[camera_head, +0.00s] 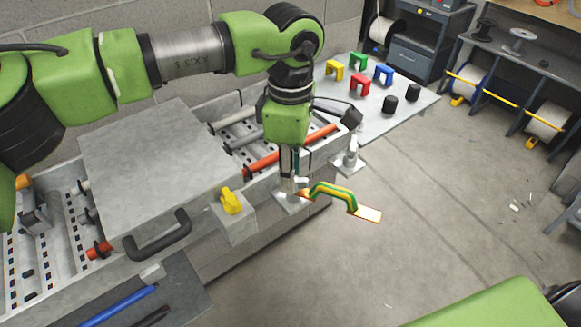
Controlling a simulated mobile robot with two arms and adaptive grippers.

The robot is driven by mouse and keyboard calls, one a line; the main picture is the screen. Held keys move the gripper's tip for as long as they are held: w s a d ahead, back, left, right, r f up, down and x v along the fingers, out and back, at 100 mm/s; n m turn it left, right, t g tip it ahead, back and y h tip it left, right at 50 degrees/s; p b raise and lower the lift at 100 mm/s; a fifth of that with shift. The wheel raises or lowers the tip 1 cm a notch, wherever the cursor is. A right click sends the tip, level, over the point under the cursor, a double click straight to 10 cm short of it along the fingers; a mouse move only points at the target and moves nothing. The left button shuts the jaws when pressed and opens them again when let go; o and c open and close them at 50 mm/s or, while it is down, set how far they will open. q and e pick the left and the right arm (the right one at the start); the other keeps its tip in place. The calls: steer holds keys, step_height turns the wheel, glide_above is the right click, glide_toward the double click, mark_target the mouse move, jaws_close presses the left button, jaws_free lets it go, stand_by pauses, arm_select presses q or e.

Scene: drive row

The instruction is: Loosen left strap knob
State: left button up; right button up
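My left gripper (289,187) points down from the green arm, its fingertips just above a small light bracket plate (291,203) on the front of the long metal trough. A small pale piece shows beside the fingertips; I cannot tell whether they hold it or whether it is the left strap knob. Green, yellow and orange strap (334,192) arches just right of the fingertips, with a pale end piece. A grey upright knob (351,160) stands on another bracket to the right. A yellow knob (231,201) sits on a grey block to the left. My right gripper is out of view.
A grey lid (160,165) with a dark handle (158,238) covers part of the trough (205,243). Behind the gripper, a red-orange bar lies in the trough. A table (408,118) with coloured blocks and black cylinders stands beyond. Floor to the right is open.

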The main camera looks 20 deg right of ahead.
arm_select(q)
jaws_close()
